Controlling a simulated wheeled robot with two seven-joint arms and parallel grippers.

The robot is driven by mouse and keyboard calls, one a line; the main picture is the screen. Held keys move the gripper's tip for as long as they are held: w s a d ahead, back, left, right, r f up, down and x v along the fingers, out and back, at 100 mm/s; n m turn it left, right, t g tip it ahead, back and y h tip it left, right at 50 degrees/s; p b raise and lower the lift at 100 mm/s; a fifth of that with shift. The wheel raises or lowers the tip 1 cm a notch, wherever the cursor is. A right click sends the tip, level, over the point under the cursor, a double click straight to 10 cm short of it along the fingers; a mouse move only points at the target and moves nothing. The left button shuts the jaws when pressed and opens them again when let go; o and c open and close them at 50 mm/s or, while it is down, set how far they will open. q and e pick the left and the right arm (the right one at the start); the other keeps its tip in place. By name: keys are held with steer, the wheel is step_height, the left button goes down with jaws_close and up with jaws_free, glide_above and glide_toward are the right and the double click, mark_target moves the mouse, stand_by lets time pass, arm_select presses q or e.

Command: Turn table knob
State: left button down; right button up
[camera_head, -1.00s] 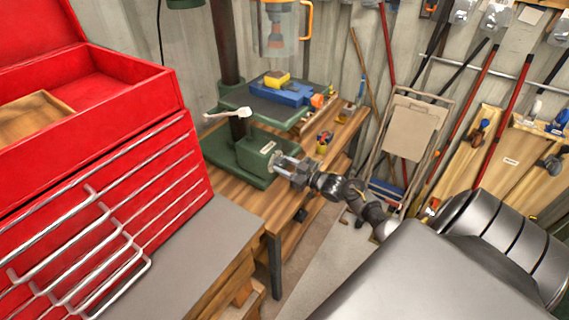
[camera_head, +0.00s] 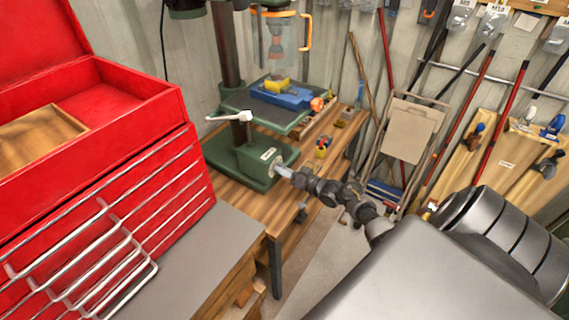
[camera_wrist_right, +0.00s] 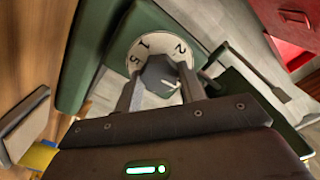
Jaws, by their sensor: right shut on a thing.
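The table knob is a grey faceted knob (camera_wrist_right: 159,74) in front of a round white dial (camera_wrist_right: 162,44) with printed numbers. The dial (camera_head: 279,164) also shows in the head view, on the front of the green drill press base (camera_head: 236,176). My right gripper (camera_head: 284,171) is at the dial, reaching in from the right. In the right wrist view, my right gripper (camera_wrist_right: 160,86) has one finger on each side of the knob and is shut on it. My left gripper is not in view.
The drill press table (camera_head: 262,118) holds a blue vise (camera_head: 288,95) above the base. A white lever (camera_head: 231,116) sticks out to the left. A red tool chest (camera_head: 110,190) stands at left. A folded chair (camera_head: 408,130) leans at the wall.

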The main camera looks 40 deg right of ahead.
steer(key=shift+a+f+m, duration=0.1)
steer(key=shift+m, duration=0.5)
steer(key=o, duration=1)
steer(key=shift+c, duration=0.2)
steer(key=shift+s, duration=0.1)
steer(key=b+v, duration=0.1)
steer(key=v, duration=0.9)
steer(key=shift+s, duration=0.35)
